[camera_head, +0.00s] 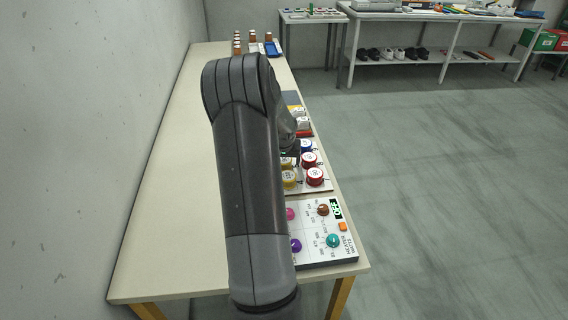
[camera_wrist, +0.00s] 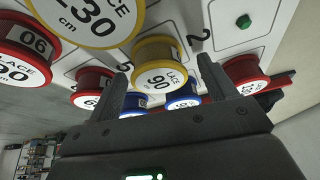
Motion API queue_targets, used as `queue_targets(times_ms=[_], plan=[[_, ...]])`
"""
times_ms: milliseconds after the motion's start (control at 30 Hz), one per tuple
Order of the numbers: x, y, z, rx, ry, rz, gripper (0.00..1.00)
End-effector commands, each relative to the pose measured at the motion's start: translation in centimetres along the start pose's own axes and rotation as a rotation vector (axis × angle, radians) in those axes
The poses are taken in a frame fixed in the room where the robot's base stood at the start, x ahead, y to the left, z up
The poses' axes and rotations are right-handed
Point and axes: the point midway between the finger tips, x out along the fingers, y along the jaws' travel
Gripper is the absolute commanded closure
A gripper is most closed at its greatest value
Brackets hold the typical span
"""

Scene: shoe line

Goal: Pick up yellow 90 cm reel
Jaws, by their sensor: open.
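The yellow reel marked 90 (camera_wrist: 160,76) stands in the middle of the wrist view, on the white board. My gripper (camera_wrist: 162,65) is open and empty, with one finger on each side of that reel in the picture. I cannot tell whether the fingers touch it or how far apart in depth they are. In the head view my arm hides most of the gripper. Two yellow reels show there beside the arm, one nearer (camera_head: 289,179); I cannot tell which is the 90 one.
A larger yellow reel marked 130 cm (camera_wrist: 92,22), red reels (camera_wrist: 28,45) and blue reels (camera_wrist: 183,97) crowd around it. Another red reel (camera_wrist: 243,72) lies beyond the right finger. A control panel (camera_head: 325,250) with coloured knobs is at the table's near end. The table's left side (camera_head: 170,200) is clear.

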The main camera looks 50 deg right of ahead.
Motion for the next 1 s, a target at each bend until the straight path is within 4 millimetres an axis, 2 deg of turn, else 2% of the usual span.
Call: queue_targets(times_ms=[300,867,1000], plan=[[0.49,-0.02,0.01,-0.001,0.000,0.000,0.24],[0.46,-0.02,0.01,-0.001,0.000,0.000,0.70],[0.45,-0.02,0.00,-0.001,0.001,0.000,0.71]])
